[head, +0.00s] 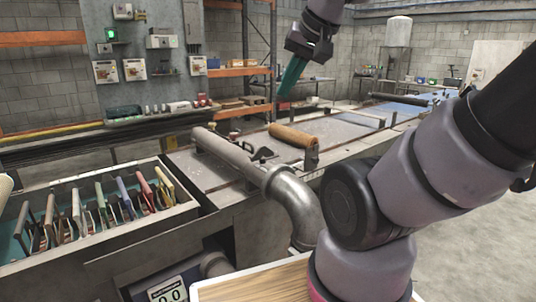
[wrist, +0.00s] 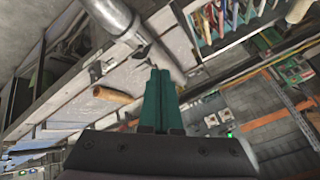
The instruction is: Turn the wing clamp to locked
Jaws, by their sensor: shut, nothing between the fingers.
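A metal pipe elbow (head: 296,202) meets a grey tube (head: 222,146) at a collar on the bench. A small dark wing-shaped part (head: 262,154), which looks like the wing clamp, sits beside this joint; its exact setting is too small to tell. In the wrist view the pipe (wrist: 112,16) is at the top, with a small dark part (wrist: 97,70) beside the joint. My gripper (head: 284,96) has teal fingers, shut and empty, pointing down well above the bench behind the joint. The fingers also show in the wrist view (wrist: 160,70), apart from the clamp.
A tan roll (head: 292,135) lies on the bench (head: 330,130) right of the tube. A tray of colourful-handled tools (head: 100,215) stands at the left. My arm fills the right of the head view. The air around my gripper looks clear.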

